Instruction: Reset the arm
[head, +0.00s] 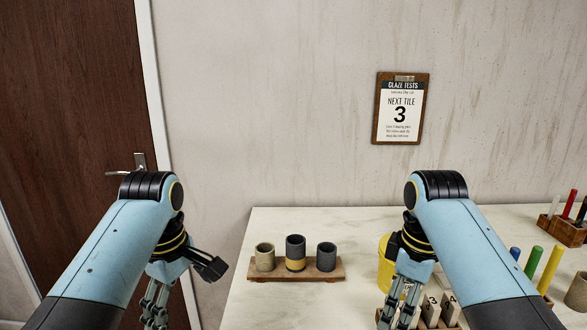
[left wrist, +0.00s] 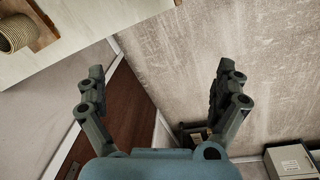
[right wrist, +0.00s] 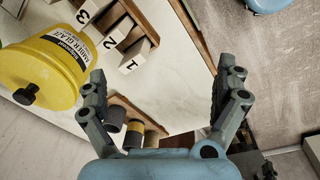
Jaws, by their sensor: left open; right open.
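My left arm comes in from the left in the head view, and its gripper (head: 156,306) hangs off the table's left side, fingers pointing down. In the left wrist view the left gripper (left wrist: 160,85) is open with nothing between its fingers. My right gripper (head: 402,300) is over the table in front of the yellow jar, partly covering the numbered tiles. In the right wrist view the right gripper (right wrist: 160,90) is open and empty, its fingers wide apart.
A wooden board (head: 308,277) holds three small cups on the pale table (head: 270,230). The yellow glaze jar (right wrist: 45,70), numbered tiles (head: 441,306) and coloured sticks (head: 551,268) are at the right. A clipboard (head: 400,108) showing 3 hangs on the wall. A brown door (head: 70,110) is at left.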

